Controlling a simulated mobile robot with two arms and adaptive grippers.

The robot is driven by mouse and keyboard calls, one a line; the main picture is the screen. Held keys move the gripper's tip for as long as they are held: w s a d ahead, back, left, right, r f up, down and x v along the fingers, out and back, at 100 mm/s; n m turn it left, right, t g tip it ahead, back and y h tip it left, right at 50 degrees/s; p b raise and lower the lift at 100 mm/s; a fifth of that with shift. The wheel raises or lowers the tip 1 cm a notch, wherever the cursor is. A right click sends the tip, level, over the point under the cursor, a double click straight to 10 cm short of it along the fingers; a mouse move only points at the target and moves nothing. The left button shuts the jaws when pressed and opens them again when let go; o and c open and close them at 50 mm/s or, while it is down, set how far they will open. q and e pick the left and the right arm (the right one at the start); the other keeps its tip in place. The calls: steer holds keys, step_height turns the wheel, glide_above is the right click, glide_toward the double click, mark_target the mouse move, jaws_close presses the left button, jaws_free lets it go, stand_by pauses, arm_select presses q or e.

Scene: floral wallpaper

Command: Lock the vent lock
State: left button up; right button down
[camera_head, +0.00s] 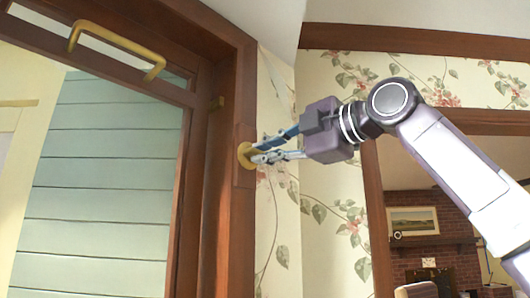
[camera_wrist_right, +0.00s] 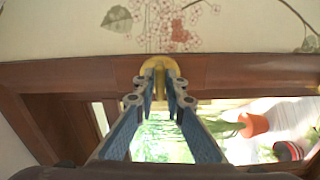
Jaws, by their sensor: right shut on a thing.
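The vent lock (camera_head: 245,154) is a round brass-coloured piece on a wooden block on the dark wood frame, right of the glazed panel in the head view. My right gripper (camera_head: 258,154) reaches it from the right and is shut on it, with the fingertips at its edge. In the right wrist view the lock (camera_wrist_right: 160,65) shows as a yellow dome between and beyond the fingertips (camera_wrist_right: 160,75). The part between the fingertips is mostly hidden. The vent window (camera_head: 100,65) has a brass handle (camera_head: 118,43) along its top. My left gripper is not in view.
Floral wallpaper (camera_head: 325,215) covers the wall right of the frame. A wooden-trimmed opening at the right shows a brick fireplace (camera_head: 440,250) and a picture (camera_head: 413,221). In the wrist view, a potted plant (camera_wrist_right: 254,125) stands beyond the frame.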

steer(key=c, duration=2)
jaws_free()
steer(key=shift+d, duration=0.1)
steer(key=v, duration=1.2)
